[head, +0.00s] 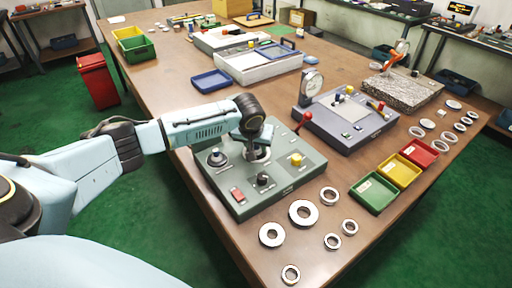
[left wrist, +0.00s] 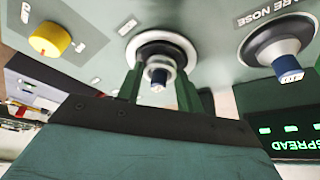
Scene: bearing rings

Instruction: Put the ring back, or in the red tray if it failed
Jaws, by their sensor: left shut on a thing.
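My left gripper (head: 257,156) is over the grey-green test box (head: 237,205) in the head view, pointing down. A second, bare nose (left wrist: 285,62) shows at right, beside the lettering "BARE NOSE". The red tray (head: 419,153) stands at the table's right, beyond the yellow tray (head: 399,171) and the green tray (head: 373,194). My right gripper is out of view.
Loose rings lie in front of the box, including a large one (head: 303,213). More rings (head: 446,137) lie at the far right. A yellow knob (head: 296,159) and a red-topped lever (head: 304,121) stand up near the gripper. A dial gauge (head: 312,85) stands behind.

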